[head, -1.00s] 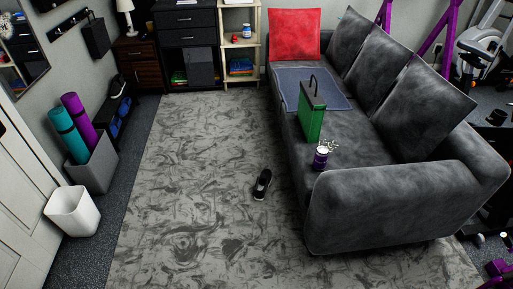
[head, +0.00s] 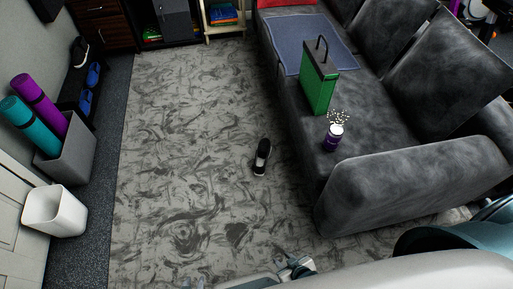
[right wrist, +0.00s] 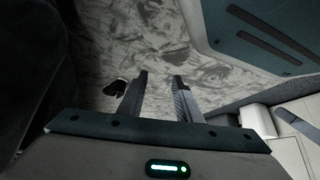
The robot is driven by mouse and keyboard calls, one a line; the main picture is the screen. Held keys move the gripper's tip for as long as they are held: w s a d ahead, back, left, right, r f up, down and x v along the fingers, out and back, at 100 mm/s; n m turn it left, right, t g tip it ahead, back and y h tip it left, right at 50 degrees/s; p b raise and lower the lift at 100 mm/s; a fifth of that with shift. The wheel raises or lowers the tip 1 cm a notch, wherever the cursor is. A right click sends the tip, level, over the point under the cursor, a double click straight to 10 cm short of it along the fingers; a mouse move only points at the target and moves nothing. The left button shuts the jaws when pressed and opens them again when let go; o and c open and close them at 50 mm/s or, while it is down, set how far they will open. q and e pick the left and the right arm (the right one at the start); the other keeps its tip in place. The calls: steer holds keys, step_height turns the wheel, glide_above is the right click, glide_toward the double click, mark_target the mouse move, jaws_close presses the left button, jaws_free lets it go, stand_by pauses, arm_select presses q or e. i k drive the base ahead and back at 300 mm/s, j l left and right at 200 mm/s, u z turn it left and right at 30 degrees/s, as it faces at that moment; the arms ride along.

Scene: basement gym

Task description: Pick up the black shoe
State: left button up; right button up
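The black shoe (head: 262,157) with a pale sole edge lies on the grey patterned rug, left of the sofa, near the middle of the head view. In the right wrist view the shoe (right wrist: 115,88) shows left of the fingers, partly hidden by the left one. My right gripper (right wrist: 162,75) is open and empty, its two fingers apart with rug behind them. It is away from the shoe.
A white bin (head: 55,212) and a grey holder with rolled mats (head: 70,157) stand left. The rug (head: 185,130) around the shoe is clear.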

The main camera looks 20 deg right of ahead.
mark_target(264, 150)
steer(key=i+j+z, duration=0.2)
steer(key=i+j, duration=0.65)
steer(key=j, duration=0.2)
steer(key=i+j+z, duration=0.15)
steer(key=i+j, duration=0.05)
steer(key=j, duration=0.1)
